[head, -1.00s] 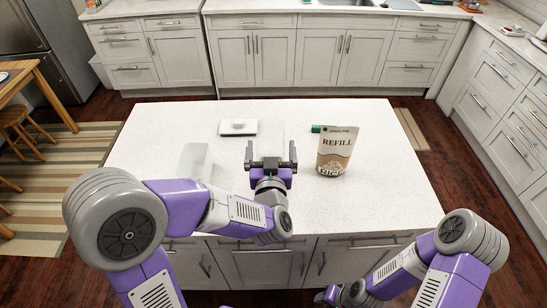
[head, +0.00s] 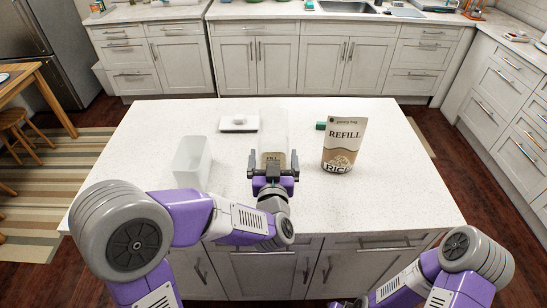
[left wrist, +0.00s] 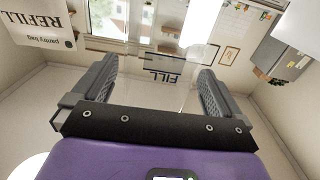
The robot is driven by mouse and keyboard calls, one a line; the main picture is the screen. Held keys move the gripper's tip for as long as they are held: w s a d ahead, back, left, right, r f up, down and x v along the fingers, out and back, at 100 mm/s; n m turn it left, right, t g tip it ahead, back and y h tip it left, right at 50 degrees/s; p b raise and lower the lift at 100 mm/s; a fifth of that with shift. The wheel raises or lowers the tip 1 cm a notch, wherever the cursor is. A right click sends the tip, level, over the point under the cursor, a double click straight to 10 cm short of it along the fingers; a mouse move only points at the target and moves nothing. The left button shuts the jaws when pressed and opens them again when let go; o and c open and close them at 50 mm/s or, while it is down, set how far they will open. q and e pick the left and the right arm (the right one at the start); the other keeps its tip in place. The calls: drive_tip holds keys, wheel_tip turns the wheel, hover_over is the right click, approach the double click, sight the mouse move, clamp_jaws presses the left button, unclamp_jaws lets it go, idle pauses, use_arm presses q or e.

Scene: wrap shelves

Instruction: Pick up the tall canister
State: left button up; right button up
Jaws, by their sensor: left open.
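The tall canister (head: 274,133) is clear and upright on the white island, with a tan label reading "FILL" low on its front. In the left wrist view the see-through canister (left wrist: 163,95) and its label lie between the two fingers. My left gripper (head: 273,164) is open, pointing away from me, with one finger on each side of the canister. I cannot tell whether either finger touches it. The left gripper also shows in the left wrist view (left wrist: 155,92). My right arm is at the lower right; its gripper is not clearly visible.
A "REFILL" rice pouch (head: 343,146) stands right of the canister, with a small green object (head: 321,126) behind it. A clear open box (head: 192,161) stands to the left. A white flat device (head: 239,123) lies behind. The island (head: 410,190) is clear at the right.

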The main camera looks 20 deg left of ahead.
use_arm(q)
drive_tip(key=x, duration=0.5)
drive_tip(key=shift+w+a, duration=0.15)
drive_tip(key=shift+w, duration=0.25)
drive_tip(key=c, duration=1.6)
